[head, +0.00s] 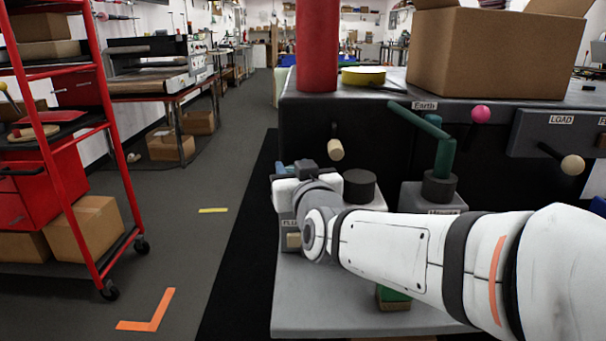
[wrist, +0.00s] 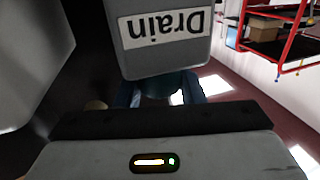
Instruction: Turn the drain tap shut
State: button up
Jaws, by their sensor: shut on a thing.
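In the wrist view a grey block with an upside-down "Drain" label (wrist: 165,28) fills the top middle. My gripper (wrist: 163,88) has its two blue fingers just below that label, closed on a dark part at the block's lower edge, which I take to be the drain tap. Only a little of the tap shows between the fingers; its handle angle cannot be told. In the head view my gripper (head: 285,168) is at the left end of the grey bench, and my wrist and arm hide the tap there.
Close by on the bench (head: 300,310) are a round black knob (head: 360,186) and a teal lever (head: 437,130) on a grey block. A wooden-ended lever (head: 335,150) and a pink ball (head: 480,115) stick out behind. The aisle floor (head: 215,165) at left is open, with a red rack (head: 85,150) beyond.

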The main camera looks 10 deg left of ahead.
jog(key=o, duration=1)
jog(key=p+v, duration=0.1)
jog(key=v, duration=0.6)
jog(key=shift+s+d, duration=0.25)
jog(key=shift+s, duration=0.1)
